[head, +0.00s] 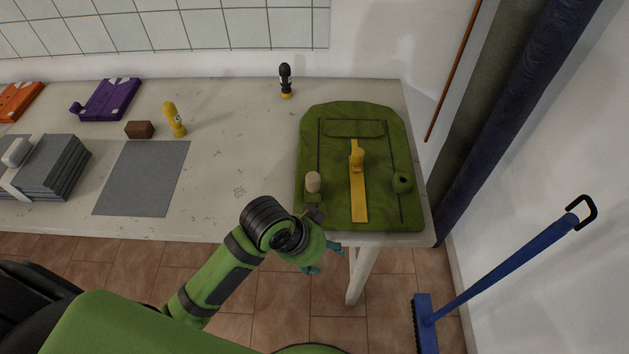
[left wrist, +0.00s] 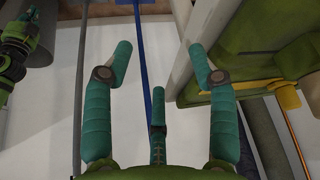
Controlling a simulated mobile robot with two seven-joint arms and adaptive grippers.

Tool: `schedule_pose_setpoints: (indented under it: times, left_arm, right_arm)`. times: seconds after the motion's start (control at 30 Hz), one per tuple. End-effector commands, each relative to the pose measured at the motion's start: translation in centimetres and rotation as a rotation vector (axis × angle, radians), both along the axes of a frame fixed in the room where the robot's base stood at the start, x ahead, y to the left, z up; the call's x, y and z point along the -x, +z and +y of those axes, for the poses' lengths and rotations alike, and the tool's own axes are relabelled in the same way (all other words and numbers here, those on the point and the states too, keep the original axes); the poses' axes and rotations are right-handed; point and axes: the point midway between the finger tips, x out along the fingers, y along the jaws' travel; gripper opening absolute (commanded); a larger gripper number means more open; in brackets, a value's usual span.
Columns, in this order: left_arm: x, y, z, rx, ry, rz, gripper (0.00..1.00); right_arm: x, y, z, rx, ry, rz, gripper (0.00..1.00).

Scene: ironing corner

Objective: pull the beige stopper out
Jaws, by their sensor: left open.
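The beige stopper (head: 313,181) stands upright in a small green holder (head: 313,197) at the front left of a green padded board (head: 340,212). A green ring-shaped socket (head: 402,182) sits on the board's right side, its hole dark. My left gripper (head: 325,258) is below the board's front edge in the head view, apart from the stopper. In the left wrist view my left gripper (left wrist: 160,58) is open, with nothing between its teal fingers.
A yellow strap with a knob (head: 358,190) runs up the board's middle. A black-and-yellow bottle-like object (head: 285,80) stands behind. A yellow one (head: 173,120), a brown block (head: 139,129) and a grey mat (head: 140,178) are left. A blue broom (head: 505,262) leans at the right.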

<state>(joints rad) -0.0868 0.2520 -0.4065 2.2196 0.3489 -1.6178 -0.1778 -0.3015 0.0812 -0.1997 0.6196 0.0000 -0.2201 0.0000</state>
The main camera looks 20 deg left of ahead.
Motion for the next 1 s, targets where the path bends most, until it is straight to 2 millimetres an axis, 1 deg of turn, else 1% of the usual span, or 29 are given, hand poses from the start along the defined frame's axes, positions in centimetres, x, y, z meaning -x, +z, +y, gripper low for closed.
schedule_pose_setpoints:
  times: [0.03, 0.23, 0.33, 0.43, 0.57, 0.7, 0.8, 0.9, 1.0]
  left_arm:
    - [-0.7, 0.4, -0.4, -0.006, -0.043, -0.010, 0.58]
    - [-2.7, 1.7, -2.2, -0.034, -0.232, -0.027, 0.58]
    - [-3.9, 2.6, -2.7, -0.069, -0.350, -0.031, 0.58]
    - [-5.6, 3.7, -2.6, -0.129, -0.487, -0.029, 0.58]
    - [-7.9, 5.7, -1.1, -0.230, -0.651, -0.002, 0.58]
    - [-10.4, 8.3, 1.8, -0.332, -0.768, 0.049, 0.58]
    - [-11.7, 10.2, 3.8, -0.382, -0.810, 0.083, 0.58]
    - [-12.5, 11.7, 5.2, -0.411, -0.832, 0.109, 0.58]
    - [-12.8, 12.5, 6.0, -0.424, -0.843, 0.124, 0.58]
  right_arm:
    - [0.0, 0.0, 0.0, 0.000, 0.000, 0.000, 0.00]
    - [-0.1, 0.0, 0.0, 0.000, 0.000, -0.002, 0.00]
    - [-0.1, 0.0, 0.0, 0.000, 0.000, -0.002, 0.00]
    - [-0.1, 0.0, 0.0, 0.000, 0.000, -0.002, 0.00]
    - [-0.1, 0.1, 0.0, 0.000, 0.000, -0.002, 0.00]
    - [-0.1, 0.1, 0.1, 0.000, 0.000, -0.002, 0.00]
    - [-0.2, 0.1, 0.1, -0.001, 0.000, -0.002, 0.00]
    - [-0.2, 0.1, 0.1, -0.002, 0.000, -0.003, 0.00]
    - [-0.2, 0.1, 0.1, -0.002, 0.000, -0.003, 0.00]
